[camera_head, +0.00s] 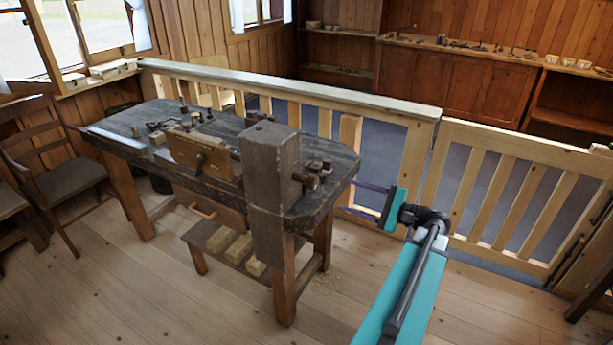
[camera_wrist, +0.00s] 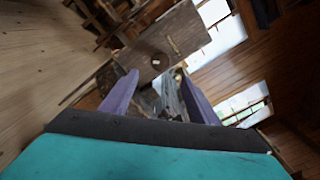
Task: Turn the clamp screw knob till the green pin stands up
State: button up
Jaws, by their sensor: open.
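A brown knob (camera_head: 309,181) sticks out of the right side of a thick upright wooden block (camera_head: 268,165) at the bench's right end. In the wrist view a dark round knob (camera_wrist: 160,62) with a small pale spot lies on a wooden face, in line with the gap between my fingertips. I cannot make out a green pin in either view. My gripper (camera_head: 347,195) is open and empty, to the right of the knob and apart from it. Its two purple fingers point left toward the block; they also show in the wrist view (camera_wrist: 158,74).
The dark workbench (camera_head: 225,125) carries small tools and a wooden vise board (camera_head: 200,155). Pale blocks (camera_head: 238,246) lie on its lower shelf. A wooden railing (camera_head: 290,84) runs behind it, and a slatted gate (camera_head: 515,190) stands right. Chairs (camera_head: 55,180) stand left. The front floor is clear.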

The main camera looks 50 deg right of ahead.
aim_at(316, 183)
jog(key=n+b, duration=0.3)
jog(key=n, duration=0.7)
jog(key=n+b, duration=0.4)
jog(key=n, duration=0.7)
jog(key=shift+w+r+n, duration=0.15)
jog(key=shift+r+n, duration=0.05)
jog(key=shift+n, duration=0.1)
jog(key=shift+f+b, duration=0.1)
jog(key=shift+b, duration=0.8)
jog(key=shift+w, duration=0.15)
jog(key=shift+p+x, duration=1.15)
jog(key=shift+x, duration=5.65)
jog(key=c, duration=1)
